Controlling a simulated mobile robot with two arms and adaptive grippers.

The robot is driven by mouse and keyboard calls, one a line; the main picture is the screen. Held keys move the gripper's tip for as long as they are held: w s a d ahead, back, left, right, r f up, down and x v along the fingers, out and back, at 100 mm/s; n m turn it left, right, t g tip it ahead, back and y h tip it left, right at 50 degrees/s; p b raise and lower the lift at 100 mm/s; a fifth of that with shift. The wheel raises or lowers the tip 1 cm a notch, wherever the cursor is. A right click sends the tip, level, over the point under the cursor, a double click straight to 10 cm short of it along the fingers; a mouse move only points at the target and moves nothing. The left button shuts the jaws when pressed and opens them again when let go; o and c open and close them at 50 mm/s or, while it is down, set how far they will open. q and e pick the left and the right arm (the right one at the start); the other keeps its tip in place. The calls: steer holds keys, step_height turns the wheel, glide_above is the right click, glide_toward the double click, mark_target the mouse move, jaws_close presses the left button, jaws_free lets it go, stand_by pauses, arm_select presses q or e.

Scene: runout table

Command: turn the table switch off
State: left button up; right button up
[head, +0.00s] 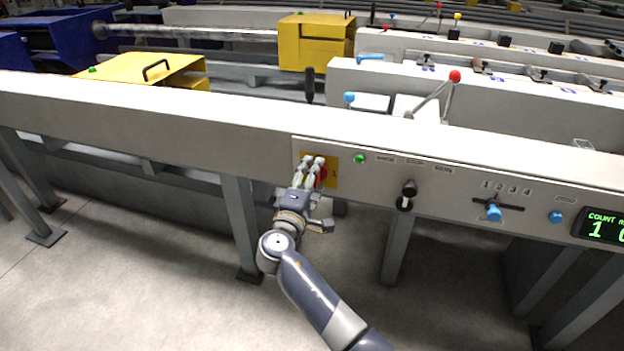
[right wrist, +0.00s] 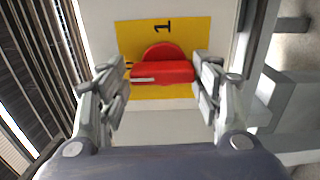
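The table switch is a red rotary knob (right wrist: 162,70) on a yellow plate (right wrist: 188,35) marked "1". In the right wrist view its handle bar lies level across the picture, with a pale line near its left end. In the head view the knob (head: 322,173) is mostly hidden behind my right gripper (head: 312,163), which is at the yellow plate (head: 333,159). In the right wrist view my right gripper (right wrist: 160,85) is open, with one finger on each side of the bar. A small gap shows on the left; contact on the right is unclear. My left gripper is not in view.
Right of the switch, the panel carries a lit green lamp (head: 359,158), a black selector (head: 406,195), a blue lever (head: 493,212), a blue button (head: 556,217) and a green counter display (head: 604,226). Table legs (head: 243,225) stand below. The floor in front is clear.

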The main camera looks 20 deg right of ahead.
steer(key=shift+o, duration=0.3)
steer(key=shift+s+a+f, duration=0.1)
steer(key=shift+f, duration=0.05)
steer(key=v, duration=1.1)
steer(key=shift+s+a, duration=0.2)
steer(key=shift+s, duration=0.1)
